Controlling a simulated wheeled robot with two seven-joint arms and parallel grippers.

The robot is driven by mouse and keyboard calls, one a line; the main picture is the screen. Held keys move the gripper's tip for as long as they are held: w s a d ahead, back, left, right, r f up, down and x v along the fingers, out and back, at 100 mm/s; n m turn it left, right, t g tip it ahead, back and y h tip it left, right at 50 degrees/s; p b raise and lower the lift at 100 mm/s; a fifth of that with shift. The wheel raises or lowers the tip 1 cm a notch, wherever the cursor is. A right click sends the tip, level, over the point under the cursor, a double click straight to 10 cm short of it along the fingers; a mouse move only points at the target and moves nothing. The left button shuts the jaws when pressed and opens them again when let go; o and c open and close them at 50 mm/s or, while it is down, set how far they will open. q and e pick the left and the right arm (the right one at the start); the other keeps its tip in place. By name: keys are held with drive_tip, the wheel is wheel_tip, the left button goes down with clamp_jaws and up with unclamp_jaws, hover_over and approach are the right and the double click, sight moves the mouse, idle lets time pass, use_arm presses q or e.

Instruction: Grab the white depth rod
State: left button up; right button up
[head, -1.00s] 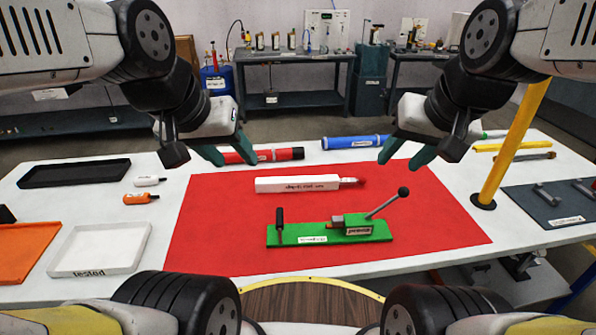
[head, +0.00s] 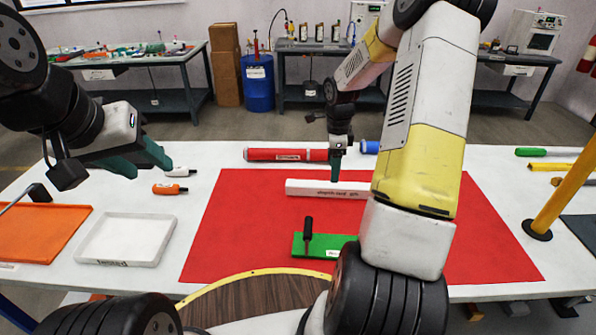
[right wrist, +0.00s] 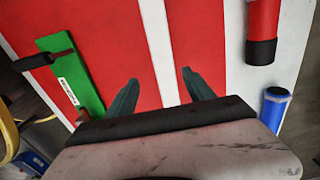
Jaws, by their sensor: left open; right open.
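The white depth rod (head: 325,189) lies flat on the red mat, behind the green fixture. My right gripper (head: 338,168) points down over the rod in the head view, and my right arm hides the rod's right end. In the right wrist view the rod (right wrist: 158,50) passes between the open fingers of my right gripper (right wrist: 158,88). The fingers stand clear of it on both sides. My left gripper (head: 143,160) is open and empty, above the left part of the table.
A green fixture (head: 318,244) with a black handle sits on the mat (head: 230,235) in front of the rod, partly behind my arm. Red (head: 285,155) and blue (head: 369,147) tubes lie behind. White (head: 125,240) and orange (head: 40,232) trays are at left. A yellow post (head: 567,190) stands right.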

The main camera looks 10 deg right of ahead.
sight(331, 185)
drive_tip(key=f, duration=0.5)
drive_tip(key=w+f, duration=0.1)
drive_tip(key=f, duration=0.2)
drive_tip(key=shift+a+f, duration=0.15)
drive_tip(key=shift+f, duration=0.05)
clamp_jaws()
